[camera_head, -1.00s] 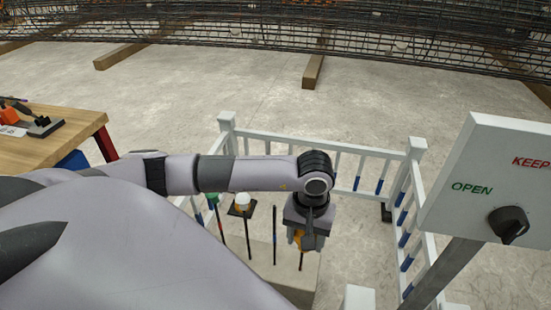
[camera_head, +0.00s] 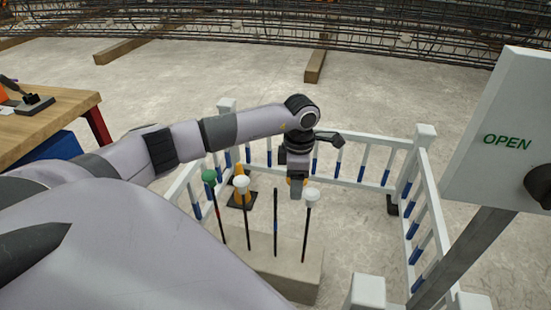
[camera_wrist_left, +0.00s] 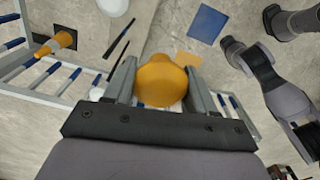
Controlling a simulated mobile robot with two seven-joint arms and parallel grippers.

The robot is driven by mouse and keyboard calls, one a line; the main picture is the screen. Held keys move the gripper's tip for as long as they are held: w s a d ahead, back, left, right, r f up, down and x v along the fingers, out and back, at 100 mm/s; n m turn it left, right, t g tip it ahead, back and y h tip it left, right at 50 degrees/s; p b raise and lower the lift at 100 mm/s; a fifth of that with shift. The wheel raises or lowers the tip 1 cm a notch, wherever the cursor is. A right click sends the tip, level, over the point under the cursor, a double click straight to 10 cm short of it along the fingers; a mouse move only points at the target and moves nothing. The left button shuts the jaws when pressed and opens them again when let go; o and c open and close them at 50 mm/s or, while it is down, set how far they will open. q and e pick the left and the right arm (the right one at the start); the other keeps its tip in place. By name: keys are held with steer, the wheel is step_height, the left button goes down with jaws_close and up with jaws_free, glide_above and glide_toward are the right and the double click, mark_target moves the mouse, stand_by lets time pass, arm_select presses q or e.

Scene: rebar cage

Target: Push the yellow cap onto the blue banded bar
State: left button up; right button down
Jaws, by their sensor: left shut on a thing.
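My left gripper (camera_head: 297,190) is shut on the yellow cap (camera_wrist_left: 162,80), pointing down above the block of upright bars. The cap fills the space between the fingers in the left wrist view; in the head view it is mostly hidden behind the gripper. The bare-topped bar (camera_head: 276,222), with a faint bluish band, stands just left of and below the gripper. A dark bar with a blue part (camera_wrist_left: 122,40) shows ahead of the cap in the wrist view. The cap is apart from it. My right gripper is not in view.
A white-capped bar (camera_head: 307,230) stands close right of the gripper. Another white-capped bar (camera_head: 246,215) and a green-capped bar (camera_head: 217,205) stand left. White railings (camera_head: 345,180) surround the block (camera_head: 265,265). A sign panel (camera_head: 500,140) stands right; an orange cone (camera_wrist_left: 55,45) is near the rail.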

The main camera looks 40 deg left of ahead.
arm_select(q)
steer(key=w+a+f+n+b, duration=0.1)
steer(key=a+n+b, duration=0.3)
steer(key=n, duration=0.7)
steer(key=w+a+f+n+b, duration=0.2)
steer(key=a+n, duration=0.5)
steer(key=n, duration=0.4)
steer(key=w+b, duration=0.1)
steer(key=b, duration=0.1)
steer(key=shift+w+f+b, duration=0.15)
steer(key=shift+b, duration=0.25)
